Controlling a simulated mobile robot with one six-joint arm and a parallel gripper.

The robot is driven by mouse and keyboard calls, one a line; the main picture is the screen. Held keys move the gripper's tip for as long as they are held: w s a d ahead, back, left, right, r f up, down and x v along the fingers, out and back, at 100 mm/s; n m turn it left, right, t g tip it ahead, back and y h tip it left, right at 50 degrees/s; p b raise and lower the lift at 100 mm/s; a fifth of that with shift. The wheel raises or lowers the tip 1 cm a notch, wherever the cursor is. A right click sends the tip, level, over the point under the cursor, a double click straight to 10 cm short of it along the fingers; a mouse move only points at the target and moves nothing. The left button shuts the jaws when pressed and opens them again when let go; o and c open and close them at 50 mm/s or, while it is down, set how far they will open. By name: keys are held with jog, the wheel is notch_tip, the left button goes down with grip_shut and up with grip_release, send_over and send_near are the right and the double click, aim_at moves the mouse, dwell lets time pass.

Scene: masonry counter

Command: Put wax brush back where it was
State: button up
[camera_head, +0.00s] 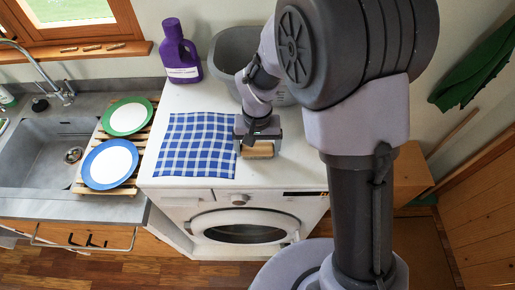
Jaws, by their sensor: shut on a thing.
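The wax brush (258,151) shows as a small tan, wood-coloured block under my gripper, mostly covered by it. My gripper (258,141) points down and is shut on the brush. Both are at the front part of the white washing machine top (292,168), just right of a blue-and-white checked cloth (197,145). I cannot tell whether the brush touches the top or hangs slightly above it. Its bristles are hidden.
A grey tub (229,47) and a purple detergent bottle (179,52) stand at the back of the machine. Left are a blue-rimmed plate (110,165) and a green-rimmed plate (127,117) on a wooden rack (84,187), beside a sink (42,160). My arm hides the right side.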

aim_at(258, 148)
jog(key=shift+s+f, duration=0.1)
jog(key=o, duration=1.1)
notch_tip(258, 148, up, 13)
jog(key=p, duration=0.3)
jog(key=s+d+r+m+t, duration=0.1)
jog(key=s+d+r+t, duration=0.1)
jog(key=s+d+r, duration=0.1)
jog(key=s+d+r+m+t+y, duration=0.1)
jog(key=s+d+r+t, duration=0.1)
jog(key=s+r, duration=0.3)
jog(key=s+d+r+m+t+y, duration=0.1)
jog(key=s+d+r+m, duration=0.1)
jog(key=s, duration=0.7)
jog(key=shift+d+r+t, duration=0.2)
jog(key=shift+d+r, duration=0.2)
jog(key=shift+r, duration=0.2)
jog(key=shift+d+r+t, duration=0.2)
jog(key=shift+d+r, duration=0.2)
jog(key=shift+r, duration=0.15)
jog(key=shift+b, duration=0.3)
notch_tip(258, 148, down, 20)
jog(key=b, duration=1.9)
jog(key=shift+r+b, duration=0.15)
jog(key=shift+b, duration=0.2)
